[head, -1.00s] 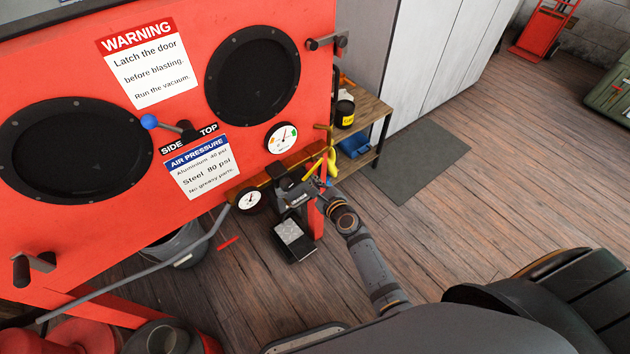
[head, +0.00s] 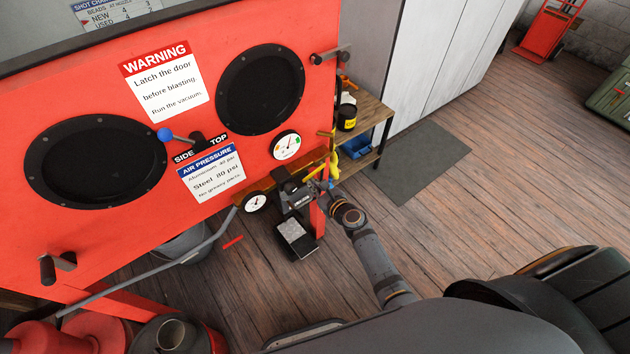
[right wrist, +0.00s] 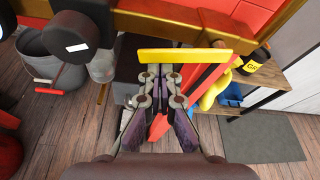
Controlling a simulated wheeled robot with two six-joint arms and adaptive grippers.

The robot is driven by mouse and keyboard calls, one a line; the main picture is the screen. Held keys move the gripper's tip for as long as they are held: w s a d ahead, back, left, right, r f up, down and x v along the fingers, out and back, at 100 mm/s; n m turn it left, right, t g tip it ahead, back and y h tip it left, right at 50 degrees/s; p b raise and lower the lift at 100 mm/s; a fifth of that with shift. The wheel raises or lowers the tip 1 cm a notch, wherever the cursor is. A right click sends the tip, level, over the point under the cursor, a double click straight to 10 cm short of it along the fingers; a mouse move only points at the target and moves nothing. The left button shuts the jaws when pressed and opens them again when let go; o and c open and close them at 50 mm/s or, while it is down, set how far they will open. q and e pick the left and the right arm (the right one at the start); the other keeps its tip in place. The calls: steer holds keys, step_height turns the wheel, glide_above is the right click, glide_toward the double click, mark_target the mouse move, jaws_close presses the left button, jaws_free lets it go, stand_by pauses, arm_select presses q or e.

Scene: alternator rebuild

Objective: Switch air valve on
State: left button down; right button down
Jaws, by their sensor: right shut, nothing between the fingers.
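The air valve's yellow lever (right wrist: 185,56) lies nearly level across the right wrist view, below a brass-coloured rail on the red cabinet. In the head view the valve area is small and partly crowded by my gripper, so the lever's exact angle is hard to read there. My right gripper (right wrist: 160,72) is shut and empty, with its fingertips just below the lever's left half. I cannot tell whether they touch it. In the head view my right gripper (head: 324,190) is at the cabinet's lower right corner. My left gripper is not in view.
The red blast cabinet (head: 100,205) fills the left, with a pressure gauge (head: 286,145) and a lower gauge (head: 255,202). A red leg (right wrist: 185,100) stands behind my fingers. A wooden shelf (head: 370,108) holds a black jar (head: 346,118). Floor to the right is open.

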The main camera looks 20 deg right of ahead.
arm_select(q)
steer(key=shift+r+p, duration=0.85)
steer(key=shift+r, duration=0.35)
arm_select(e)
steer(key=shift+a+r+m+y, duration=0.2)
steer(key=shift+r+m+y, duration=0.2)
steer(key=shift+r+m, duration=0.35)
